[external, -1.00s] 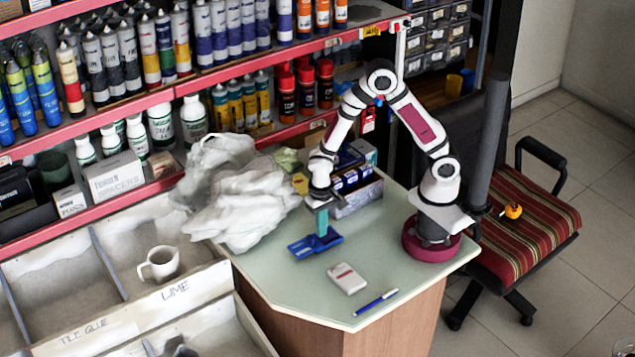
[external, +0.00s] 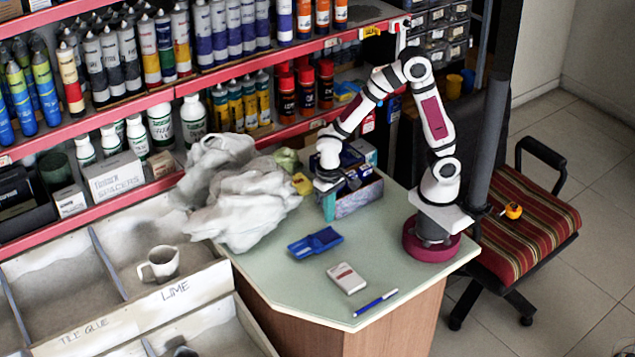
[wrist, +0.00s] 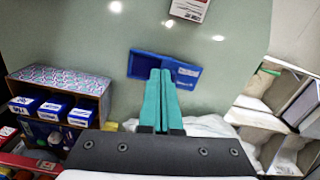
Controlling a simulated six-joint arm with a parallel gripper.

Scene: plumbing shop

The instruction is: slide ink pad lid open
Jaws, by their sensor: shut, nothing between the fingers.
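The blue ink pad (external: 315,243) lies flat on the pale green table, clear of my gripper in the external view. My gripper (external: 329,208) has teal fingers pressed together, empty. It is raised behind the pad, near the blue carton; in the wrist view the fingertips (wrist: 160,74) overlap the pad.
A white and red packet (external: 346,278) and a blue pen (external: 375,303) lie towards the table's front. Crumpled whitish cloth (external: 245,205) is at the left. An open carton with blue boxes (external: 358,197) stands close to my gripper. The table right of the pad is clear.

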